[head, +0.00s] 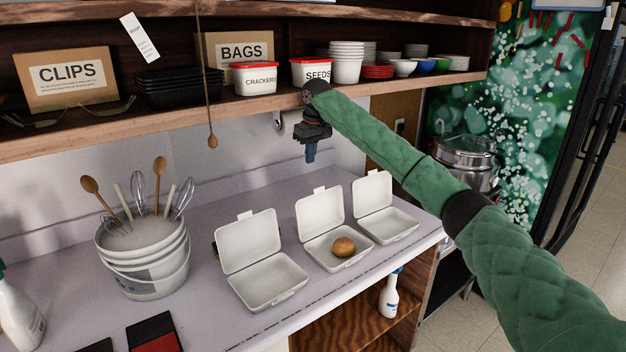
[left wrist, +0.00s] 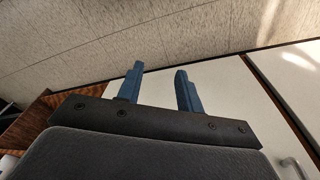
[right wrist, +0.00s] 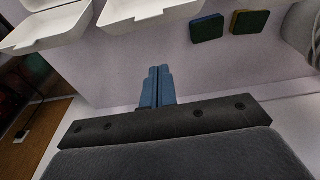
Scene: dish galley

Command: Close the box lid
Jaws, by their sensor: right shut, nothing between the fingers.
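Three white clamshell boxes stand in a row on the counter, all with lids raised: a left box (head: 263,285), a middle box (head: 318,252) and a right box (head: 391,226). A round brown food item (head: 343,247) sits in the middle box; the other two look empty. My right gripper (head: 310,158) hangs fingers down behind and above the middle box's lid, touching nothing. In the right wrist view its blue fingers (right wrist: 157,74) are together and empty, with parts of two boxes (right wrist: 45,30) at the top left. My left gripper (left wrist: 160,72) is open and empty, away from the boxes.
A utensil bucket (head: 145,258) stands left of the boxes. A wooden shelf (head: 250,110) with tubs and bowls overhangs the counter. Blue and yellow sponges (right wrist: 207,28) show in the right wrist view. A spray bottle (head: 389,294) stands below the counter.

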